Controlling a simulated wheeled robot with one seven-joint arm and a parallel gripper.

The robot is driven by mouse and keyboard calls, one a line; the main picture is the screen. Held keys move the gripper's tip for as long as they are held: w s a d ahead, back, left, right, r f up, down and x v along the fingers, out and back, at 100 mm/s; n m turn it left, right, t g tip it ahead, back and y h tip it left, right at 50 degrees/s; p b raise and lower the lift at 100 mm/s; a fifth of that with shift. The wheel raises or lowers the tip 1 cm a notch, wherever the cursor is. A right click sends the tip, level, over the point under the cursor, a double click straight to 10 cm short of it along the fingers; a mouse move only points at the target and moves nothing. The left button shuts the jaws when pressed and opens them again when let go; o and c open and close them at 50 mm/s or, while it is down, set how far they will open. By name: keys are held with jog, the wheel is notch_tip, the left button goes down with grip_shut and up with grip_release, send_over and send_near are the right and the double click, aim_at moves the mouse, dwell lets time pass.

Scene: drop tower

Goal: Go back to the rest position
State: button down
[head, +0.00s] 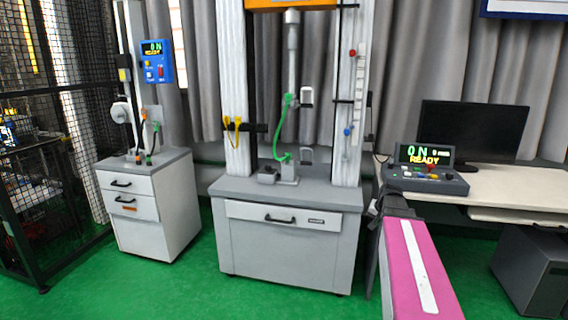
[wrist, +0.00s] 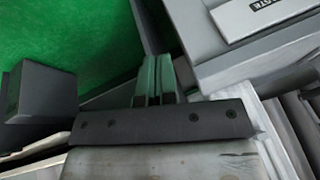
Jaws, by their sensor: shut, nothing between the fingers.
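Green floor and grey surfaces show around and beyond the fingers. In the head view my pink and grey arm rises at the lower right, in front of the desk; the fingers cannot be made out clearly there.
A drop tower on a grey cabinet (head: 290,245) stands in the centre. A smaller tester on a drawer cabinet (head: 150,222) is at left. At right, a desk (head: 510,184) bears a control box (head: 425,180) reading ON READY and a monitor (head: 468,130). Green floor (head: 200,290) is open in front.

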jog(key=s+a+f+n+g, duration=0.2)
jog(key=s+a+f, duration=0.4)
jog(key=s+a, duration=0.3)
jog(key=s+a+f+n+g, duration=0.2)
jog(key=s+a+f+n, duration=0.1)
jog(key=s+a+f, duration=0.4)
jog(key=shift+s+a+g+h, duration=0.3)
jog(key=shift+s+a+h, duration=0.1)
jog(key=shift+s+a, duration=0.7)
jog(key=shift+w+a, duration=0.15)
dwell(0.3)
